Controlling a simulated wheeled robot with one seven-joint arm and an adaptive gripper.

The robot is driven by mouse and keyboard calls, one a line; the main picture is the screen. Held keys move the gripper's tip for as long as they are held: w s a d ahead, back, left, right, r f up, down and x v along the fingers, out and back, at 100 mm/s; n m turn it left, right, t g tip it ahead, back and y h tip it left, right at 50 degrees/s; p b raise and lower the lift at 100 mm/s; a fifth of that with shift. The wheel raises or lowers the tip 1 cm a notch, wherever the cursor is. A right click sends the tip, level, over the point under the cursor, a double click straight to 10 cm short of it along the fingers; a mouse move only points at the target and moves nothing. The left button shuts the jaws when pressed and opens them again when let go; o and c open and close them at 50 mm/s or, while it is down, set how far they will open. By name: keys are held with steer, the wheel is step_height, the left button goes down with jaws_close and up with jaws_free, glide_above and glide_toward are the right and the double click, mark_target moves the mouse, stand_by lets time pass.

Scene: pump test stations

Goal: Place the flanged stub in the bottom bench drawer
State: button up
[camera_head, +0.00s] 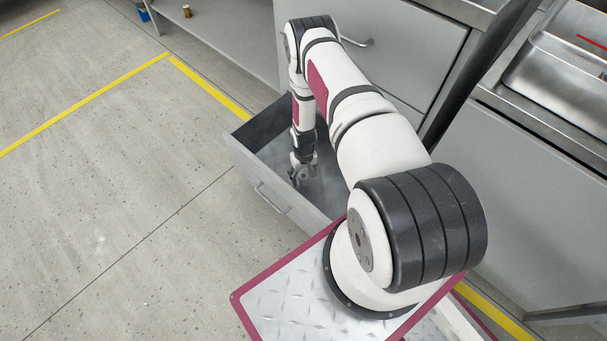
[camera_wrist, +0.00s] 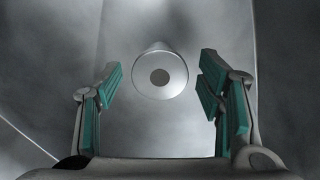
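The bottom bench drawer (camera_head: 254,178) is pulled open, and my arm reaches down into it. My gripper (camera_head: 303,178) is low inside the drawer. In the wrist view my gripper (camera_wrist: 160,100) is open, with its teal-padded fingers spread wide to either side. The flanged stub (camera_wrist: 160,92) shows there as a grey round flange with a dark centre hole. It lies between and beyond the fingertips, with a gap on both sides, and appears to be inside the drawer. I cannot make out the stub in the head view.
The bench front with a closed upper drawer (camera_head: 400,45) rises behind the open drawer. A metal tray (camera_head: 550,75) is on the bench at the right. A low shelf (camera_head: 225,35) holds a small brown item (camera_head: 187,11). The floor at left is clear.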

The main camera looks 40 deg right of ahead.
step_height(320, 180, up, 12)
steer(key=p, duration=0.4)
step_height(320, 180, up, 10)
glide_above(303, 176)
steer(key=w, duration=0.4)
step_height(303, 176, up, 14)
steer(key=a+f, duration=0.1)
steer(key=a, duration=0.1)
steer(key=s+a+r+n, duration=0.1)
steer(key=s+a+r, duration=0.15)
steer(key=r, duration=0.75)
steer(key=s+a+r, duration=0.2)
steer(key=a+r, duration=0.1)
steer(key=r, duration=0.7)
steer(key=s+a+r, duration=0.5)
steer(key=s+r, duration=0.8)
steer(key=s, duration=0.1)
steer(key=s+a+r, duration=0.1)
steer(key=s, duration=0.7)
steer(key=s+a+r+n, duration=0.1)
steer(key=s+a, duration=0.1)
steer(key=s, duration=0.7)
steer(key=shift+a+r, duration=0.3)
steer(key=shift+r, duration=0.05)
